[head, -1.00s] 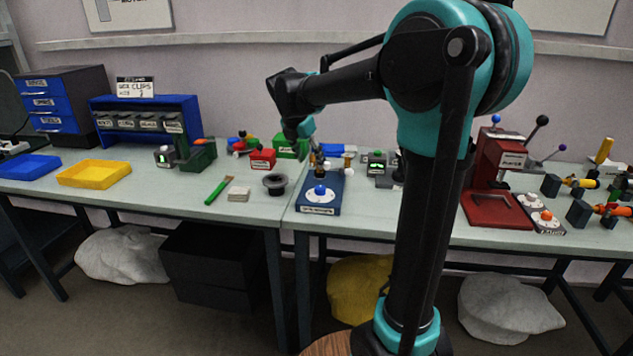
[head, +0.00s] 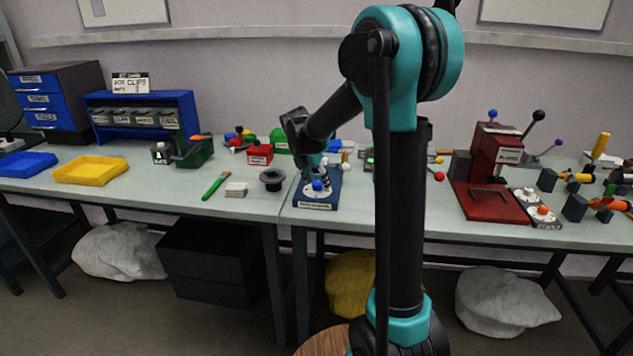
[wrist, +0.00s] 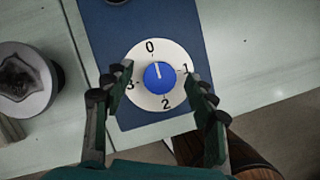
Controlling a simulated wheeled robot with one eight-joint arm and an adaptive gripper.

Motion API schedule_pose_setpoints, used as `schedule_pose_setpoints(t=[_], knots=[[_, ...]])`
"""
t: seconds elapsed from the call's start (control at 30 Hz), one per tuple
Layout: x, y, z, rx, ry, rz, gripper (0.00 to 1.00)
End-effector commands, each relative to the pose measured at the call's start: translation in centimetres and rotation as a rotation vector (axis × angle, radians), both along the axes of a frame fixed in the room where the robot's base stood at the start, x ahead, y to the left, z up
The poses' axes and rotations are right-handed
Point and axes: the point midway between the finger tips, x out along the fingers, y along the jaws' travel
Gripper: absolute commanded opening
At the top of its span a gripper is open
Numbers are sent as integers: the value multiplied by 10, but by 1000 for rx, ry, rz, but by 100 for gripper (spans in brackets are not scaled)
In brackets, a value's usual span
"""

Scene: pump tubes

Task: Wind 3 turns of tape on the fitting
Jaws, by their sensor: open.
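A blue device (head: 330,201) stands near the front edge of the bench, with an unreadable label on its front. On it is a white dial marked 0, 1, 2 and 3 (wrist: 151,103) with a round blue knob (wrist: 160,77). The knob's pale pointer line points to about 0. My gripper (wrist: 158,82) is open, with one finger on each side of the knob and visible gaps between. In the head view my gripper (head: 317,173) is low over the device and hides its back part. I cannot make out the fitting or the tape.
A dark round cup (head: 272,180) stands close left of the device; it also shows in the wrist view (wrist: 25,80). A white pad (head: 236,189) and green brush (head: 215,186) lie farther left. A red press (head: 490,175) stands to the right.

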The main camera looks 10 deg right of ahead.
Motion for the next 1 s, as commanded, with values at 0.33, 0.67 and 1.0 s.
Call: schedule_pose_setpoints(t=[0.33,0.67,1.0], knots=[[0,0,0,0,0,0,37],[0,0,0,0,0,0,23],[0,0,0,0,0,0,0]])
